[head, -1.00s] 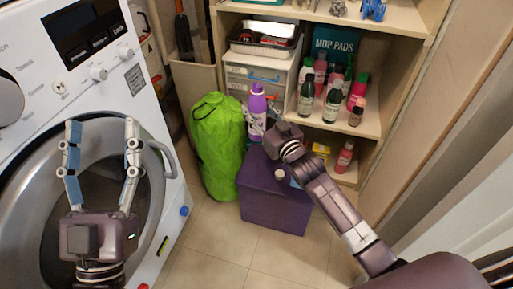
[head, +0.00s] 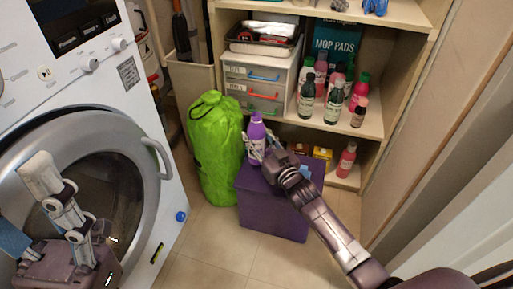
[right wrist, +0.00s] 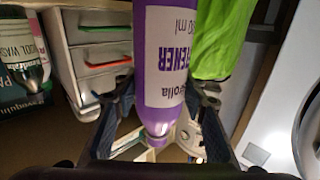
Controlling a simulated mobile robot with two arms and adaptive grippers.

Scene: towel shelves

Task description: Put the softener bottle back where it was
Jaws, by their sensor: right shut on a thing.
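The softener bottle (head: 256,142) is purple with a white label and stands upright in the head view, beside the green bag. My right gripper (head: 270,150) comes in from the right and is shut on it. In the right wrist view the bottle (right wrist: 165,60) lies between the two fingers, its lettering upside down and its cap toward the bottom of the picture. The bottle's base is close to the purple box (head: 272,215); whether it touches cannot be told. My left gripper (head: 60,210) is at the lower left before the washer, partly cut off, its jaw opening unclear.
The green bag (head: 215,150) stands left of the purple box. White drawers (head: 255,88) and several bottles, one dark green (head: 333,103), stand on the shelf behind. A pink bottle (head: 347,160) is on the lower shelf. The washer (head: 100,130) fills the left.

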